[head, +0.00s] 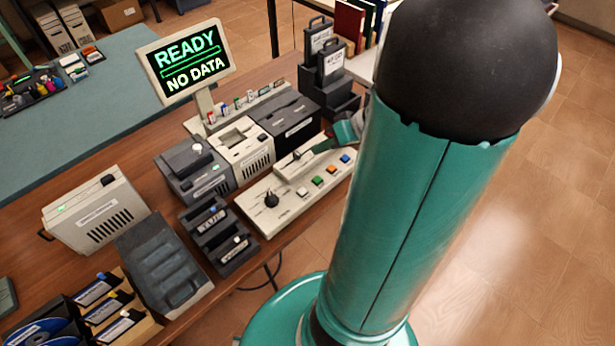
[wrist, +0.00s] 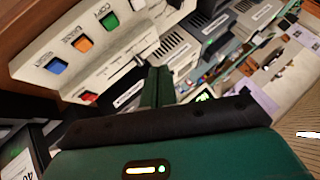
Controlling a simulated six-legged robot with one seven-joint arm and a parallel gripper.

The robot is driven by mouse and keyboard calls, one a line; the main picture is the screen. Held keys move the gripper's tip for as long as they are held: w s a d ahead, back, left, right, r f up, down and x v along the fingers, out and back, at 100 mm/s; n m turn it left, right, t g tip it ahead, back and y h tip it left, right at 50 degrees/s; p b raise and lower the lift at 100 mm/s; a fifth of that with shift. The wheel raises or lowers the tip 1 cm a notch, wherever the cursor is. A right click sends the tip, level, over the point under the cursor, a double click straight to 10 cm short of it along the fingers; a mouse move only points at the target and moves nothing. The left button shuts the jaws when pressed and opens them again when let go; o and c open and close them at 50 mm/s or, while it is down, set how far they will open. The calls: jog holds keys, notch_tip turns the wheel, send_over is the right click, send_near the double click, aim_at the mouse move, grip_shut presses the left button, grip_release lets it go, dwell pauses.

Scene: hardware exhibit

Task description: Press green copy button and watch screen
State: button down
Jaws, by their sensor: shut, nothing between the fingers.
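The green copy button (head: 317,180) sits in a row of buttons on the light control panel (head: 291,213). In the wrist view the green button (wrist: 110,19) is at the top, with "COPY" lettered beside it. The screen (head: 187,62) stands at the back and reads "READY" and "NO DATA" in the head view. My gripper (head: 319,147) is over the panel's back part, behind the button row and apart from the green button. In the wrist view its green fingers (wrist: 158,72) are together and empty. My arm covers the panel's right end in the head view.
Orange (head: 331,169) and blue (head: 345,158) buttons lie right of the green one, a white button (head: 302,190) left. A black knob (head: 271,199) is farther left. Grey device boxes (head: 195,167) stand behind the panel. A dark cartridge rack (head: 328,92) stands at the back right.

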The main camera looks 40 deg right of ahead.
aim_at(322, 180)
dwell(0.3)
jog(key=shift+f, duration=4.45)
jog(key=shift+f, duration=0.15)
jog(key=shift+f, duration=0.25)
